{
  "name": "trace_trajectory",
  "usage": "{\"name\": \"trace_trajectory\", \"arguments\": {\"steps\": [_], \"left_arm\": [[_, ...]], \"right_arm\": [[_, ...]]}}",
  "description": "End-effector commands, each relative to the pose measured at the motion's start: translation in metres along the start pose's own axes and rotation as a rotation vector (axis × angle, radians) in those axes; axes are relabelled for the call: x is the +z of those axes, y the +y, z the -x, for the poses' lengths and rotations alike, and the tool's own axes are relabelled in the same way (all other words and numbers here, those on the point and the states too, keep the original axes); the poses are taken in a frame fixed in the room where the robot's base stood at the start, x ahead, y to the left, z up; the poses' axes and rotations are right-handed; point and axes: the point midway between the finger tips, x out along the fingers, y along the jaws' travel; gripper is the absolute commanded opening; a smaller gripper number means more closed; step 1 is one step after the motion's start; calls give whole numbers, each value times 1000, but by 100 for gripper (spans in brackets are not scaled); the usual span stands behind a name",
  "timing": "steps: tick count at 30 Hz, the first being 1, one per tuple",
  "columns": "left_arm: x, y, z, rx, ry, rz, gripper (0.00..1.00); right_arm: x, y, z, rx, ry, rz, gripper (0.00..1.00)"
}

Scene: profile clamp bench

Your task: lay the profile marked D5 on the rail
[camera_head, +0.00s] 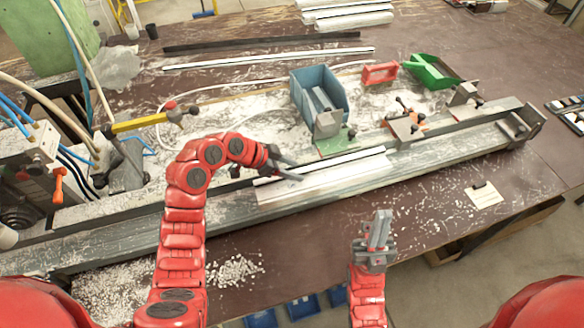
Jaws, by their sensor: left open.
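The long grey metal rail (120,239) runs across the bench from lower left to upper right. A pale profile (335,178) lies along the middle of the rail, with a thin white and black strip (345,160) along its far edge. No D5 mark is readable on any profile. My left gripper (288,172) is open at the left part of the pale profile, close over it; I cannot tell whether it touches. My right gripper (379,229) points up the picture in front of the rail, apart from it; its jaw gap is unclear.
A dark profile (260,43) and a white profile (270,59) lie at the back, near stacked white profiles (345,14). A tag card (484,195) lies right.

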Motion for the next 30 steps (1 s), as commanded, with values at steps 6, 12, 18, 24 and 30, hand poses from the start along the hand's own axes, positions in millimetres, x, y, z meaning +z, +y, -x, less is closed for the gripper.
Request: {"name": "trace_trajectory", "arguments": {"steps": [6,12,18,24,30], "left_arm": [[2,-2,34,-7,3,-3,55],[0,-2,82,-8,0,-4,55],[0,-1,112,-2,-2,0,55],[0,0,121,0,-1,-1,55],[-1,0,121,1,0,-1,55]], "right_arm": [[3,-1,17,0,0,0,0],[5,-1,28,0,0,0,0],[5,-1,28,0,0,0,0],[5,-1,28,0,0,0,0],[5,-1,28,0,0,0,0]]}}
